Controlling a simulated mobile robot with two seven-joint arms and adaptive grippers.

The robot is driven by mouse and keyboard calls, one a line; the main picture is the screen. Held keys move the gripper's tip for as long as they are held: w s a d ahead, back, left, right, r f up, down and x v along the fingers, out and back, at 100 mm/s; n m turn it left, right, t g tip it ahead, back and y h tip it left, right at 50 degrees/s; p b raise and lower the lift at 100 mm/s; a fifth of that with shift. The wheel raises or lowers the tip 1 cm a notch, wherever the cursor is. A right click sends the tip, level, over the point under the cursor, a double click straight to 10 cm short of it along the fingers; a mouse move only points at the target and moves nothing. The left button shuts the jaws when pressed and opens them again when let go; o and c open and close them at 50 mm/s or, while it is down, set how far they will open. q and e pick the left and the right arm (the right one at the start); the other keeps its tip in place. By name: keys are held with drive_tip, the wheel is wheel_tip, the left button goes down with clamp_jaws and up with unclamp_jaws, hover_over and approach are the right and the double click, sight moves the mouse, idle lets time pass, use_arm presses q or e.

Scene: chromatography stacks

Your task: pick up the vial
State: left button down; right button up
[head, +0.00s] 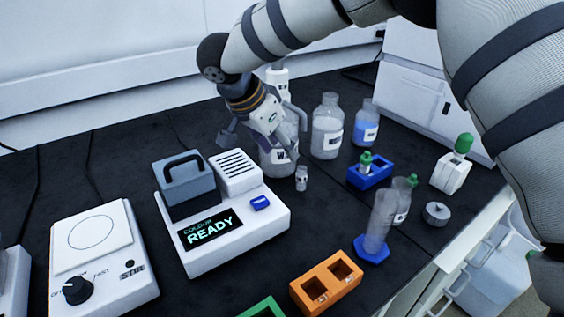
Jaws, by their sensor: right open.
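A small clear vial (301,178) with a pale cap stands upright on the dark bench, just right of the white "READY" device. A green-capped vial (366,161) is in a blue holder (372,175), and another green cap (463,143) shows on a white block (450,174). Which vial is meant, I cannot tell. My right gripper (263,139) is open, with its fingers spread in front of the large bottles and behind and left of the small vial. It appears empty. My left gripper is not in view.
Large bottles (327,130) stand behind the small vial. The white "READY" device (249,228) is on its left. A clear cylinder on a blue foot (371,249), a grey weight (436,213) and an orange block (326,284) are nearer. Bare bench lies between the small vial and the orange block.

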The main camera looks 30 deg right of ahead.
sight(299, 170)
drive_tip(key=x, duration=0.3)
drive_tip(key=s+x, duration=0.1)
drive_tip(key=x, duration=0.6)
drive_tip(key=shift+s+d+f, duration=0.15)
drive_tip(key=shift+s+d, duration=0.2)
drive_tip(key=shift+d, duration=0.1)
drive_tip(key=shift+w+d+f, duration=0.15)
drive_tip(key=shift+d+f, duration=0.05)
drive_tip(key=shift+f, duration=0.15)
clamp_jaws()
